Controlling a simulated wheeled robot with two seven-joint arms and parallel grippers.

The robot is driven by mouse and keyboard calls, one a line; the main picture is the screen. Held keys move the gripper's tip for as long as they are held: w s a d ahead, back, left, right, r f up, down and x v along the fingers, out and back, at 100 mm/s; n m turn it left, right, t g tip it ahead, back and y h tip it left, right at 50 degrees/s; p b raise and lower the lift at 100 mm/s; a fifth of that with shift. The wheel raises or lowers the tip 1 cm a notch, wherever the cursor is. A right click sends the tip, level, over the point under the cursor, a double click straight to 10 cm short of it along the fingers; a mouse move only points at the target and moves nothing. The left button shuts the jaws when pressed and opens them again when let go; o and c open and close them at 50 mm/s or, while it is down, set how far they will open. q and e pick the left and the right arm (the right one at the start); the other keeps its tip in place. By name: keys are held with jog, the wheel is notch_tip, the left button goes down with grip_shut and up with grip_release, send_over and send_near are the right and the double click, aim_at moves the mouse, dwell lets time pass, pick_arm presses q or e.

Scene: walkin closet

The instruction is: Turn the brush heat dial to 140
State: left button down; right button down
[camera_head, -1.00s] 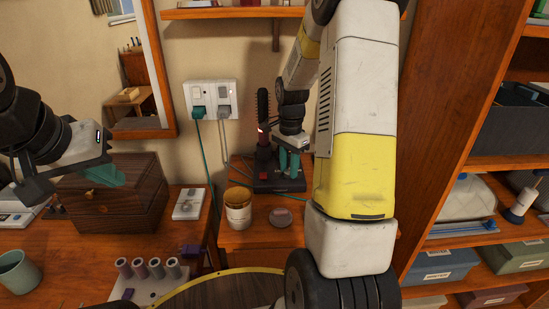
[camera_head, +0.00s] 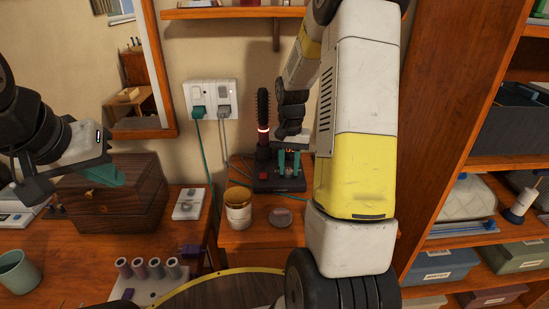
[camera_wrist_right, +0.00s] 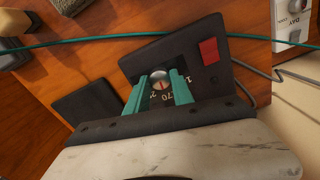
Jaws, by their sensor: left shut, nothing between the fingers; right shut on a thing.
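The black heat brush (camera_head: 262,112) stands upright on its dark base (camera_head: 280,187) against the back wall, with a glowing red ring on its handle. My right gripper (camera_head: 289,166) reaches down over this base. In the right wrist view, its green fingers (camera_wrist_right: 159,90) are shut on the small round heat dial (camera_wrist_right: 161,79). The dial has a light pointer line, and printed numerals beside it, one reading like 170, are partly hidden by the fingers. A red switch (camera_wrist_right: 208,50) sits on the same base. My left gripper (camera_head: 106,176) is shut and empty in front of the dark wooden box.
The dark wooden box (camera_head: 110,207) stands at left. A cup-like jar (camera_head: 238,208) and a small round tin (camera_head: 280,217) stand in front of the base. A teal cord (camera_head: 207,155) runs down from the wall sockets (camera_head: 211,99). A tall shelf unit is at right.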

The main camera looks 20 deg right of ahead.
aim_at(289, 170)
jog(key=n, duration=0.5)
jog(key=shift+n, duration=2.4)
jog(key=c, duration=1.1)
grip_release()
jog(key=shift+r, duration=0.1)
notch_tip(289, 170, up, 7)
jog(key=shift+r, duration=0.3)
